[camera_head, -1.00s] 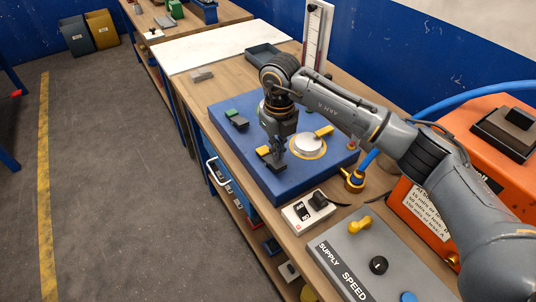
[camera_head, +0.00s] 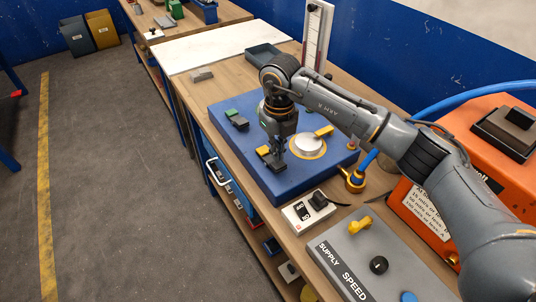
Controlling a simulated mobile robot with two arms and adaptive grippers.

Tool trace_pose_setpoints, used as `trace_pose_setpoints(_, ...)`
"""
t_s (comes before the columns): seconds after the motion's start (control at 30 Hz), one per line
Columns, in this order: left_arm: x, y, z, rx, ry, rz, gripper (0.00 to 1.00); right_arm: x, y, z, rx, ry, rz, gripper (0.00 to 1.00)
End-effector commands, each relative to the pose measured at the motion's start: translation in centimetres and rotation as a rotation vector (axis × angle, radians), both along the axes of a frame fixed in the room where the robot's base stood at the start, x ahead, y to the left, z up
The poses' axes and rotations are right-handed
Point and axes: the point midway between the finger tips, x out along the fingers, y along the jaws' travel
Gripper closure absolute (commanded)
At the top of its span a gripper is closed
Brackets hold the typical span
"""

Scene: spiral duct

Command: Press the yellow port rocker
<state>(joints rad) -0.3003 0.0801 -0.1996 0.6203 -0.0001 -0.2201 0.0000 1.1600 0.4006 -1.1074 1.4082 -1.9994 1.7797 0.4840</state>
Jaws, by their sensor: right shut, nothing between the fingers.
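A small dark rocker with a yellow part (camera_head: 263,151) is on top of the blue box (camera_head: 330,177), near its front left edge. My right gripper (camera_head: 279,167) points down beside the rocker, at its right end. Its fingers are shut with nothing between them. They overlap the rocker's dark part in the picture, and I cannot tell whether they touch it. My left gripper is not in view.
A green-and-dark rocker (camera_head: 236,119) is farther back on the box. A round white dial with a yellow lever (camera_head: 323,131) is just right of my gripper. A white switch box (camera_head: 309,210) and grey supply panel (camera_head: 345,273) stand nearer. A clear floor lies left.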

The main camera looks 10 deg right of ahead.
Motion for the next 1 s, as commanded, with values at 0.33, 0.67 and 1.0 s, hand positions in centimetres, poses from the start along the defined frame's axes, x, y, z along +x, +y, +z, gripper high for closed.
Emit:
trace_pose_setpoints(0.33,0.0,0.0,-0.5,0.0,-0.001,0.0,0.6,0.0,0.0,-0.6,0.0,0.0,0.0,1.0)
trace_pose_setpoints(0.67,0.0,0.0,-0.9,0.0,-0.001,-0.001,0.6,0.0,0.0,-1.1,0.0,0.001,0.0,1.0)
trace_pose_setpoints(1.0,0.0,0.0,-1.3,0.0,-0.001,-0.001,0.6,0.0,0.0,-1.6,0.0,0.0,0.0,1.0)
